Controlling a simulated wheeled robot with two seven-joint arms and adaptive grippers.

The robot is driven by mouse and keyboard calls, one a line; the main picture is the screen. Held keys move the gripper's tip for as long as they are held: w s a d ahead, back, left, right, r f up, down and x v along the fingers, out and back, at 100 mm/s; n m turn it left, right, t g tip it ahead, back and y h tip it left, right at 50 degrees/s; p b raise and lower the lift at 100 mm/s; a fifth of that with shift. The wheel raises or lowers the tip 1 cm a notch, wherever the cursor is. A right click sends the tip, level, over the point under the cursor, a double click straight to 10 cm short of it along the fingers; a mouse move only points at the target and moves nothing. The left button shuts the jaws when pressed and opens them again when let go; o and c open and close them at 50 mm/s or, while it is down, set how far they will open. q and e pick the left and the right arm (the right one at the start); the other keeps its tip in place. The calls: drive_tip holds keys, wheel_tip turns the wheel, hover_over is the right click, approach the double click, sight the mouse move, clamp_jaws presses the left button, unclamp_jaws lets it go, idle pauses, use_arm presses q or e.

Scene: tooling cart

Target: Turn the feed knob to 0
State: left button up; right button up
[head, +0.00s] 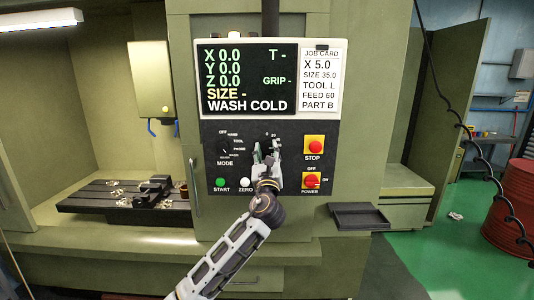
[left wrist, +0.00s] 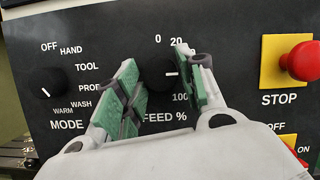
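The feed knob (left wrist: 158,75) is a black dial on the control panel, above the "FEED %" label, in the left wrist view. Its white mark points to the right, with 0 and 20 printed above it and 100 below; the labels between are hidden by a finger. My left gripper (left wrist: 166,88) is open, its green-padded fingers on either side of the knob with gaps showing. I cannot tell how far the tips stand from the panel. In the head view my left gripper (head: 267,153) covers the knob. My right gripper is not in view.
The mode knob (left wrist: 45,82) is left of my fingers. The red stop button (left wrist: 302,61) sticks out on the right, above the red power switch (head: 312,180). Green start (head: 220,183) and white zero (head: 244,183) buttons sit low. The job card (head: 320,80) reads FEED 60.

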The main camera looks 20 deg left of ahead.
use_arm(q)
drive_tip(key=c, duration=0.5)
drive_tip(key=shift+n+b, duration=0.3)
drive_tip(key=shift+n, duration=0.1)
drive_tip(key=n+g+y+b, duration=0.1)
drive_tip(key=n+y+b, duration=0.1)
drive_tip(key=n, duration=0.2)
drive_tip(key=shift+d, duration=0.15)
drive_tip(key=n+g+y+b, duration=0.1)
drive_tip(key=n, duration=0.2)
drive_tip(key=n+g+y+b, duration=0.1)
drive_tip(key=n, duration=0.2)
drive_tip(key=shift+d+b, duration=0.15)
drive_tip(key=shift+b, duration=0.15)
drive_tip(key=n+g, duration=0.1)
drive_tip(key=n, duration=0.1)
drive_tip(key=n+g+y, duration=0.1)
drive_tip(key=n, duration=0.2)
drive_tip(key=shift+w+d+r+n+b, duration=0.1)
drive_tip(key=shift+r+n+b, duration=0.05)
drive_tip(key=shift+n+b, duration=0.2)
drive_tip(key=n+g, duration=0.1)
drive_tip(key=n, duration=0.2)
drive_tip(key=shift+r+n+g, duration=0.15)
drive_tip(key=shift+n+g, duration=0.1)
drive_tip(key=shift+g, duration=0.15)
drive_tip(key=shift+n+g+h, duration=0.3)
drive_tip(key=shift+n, duration=0.8)
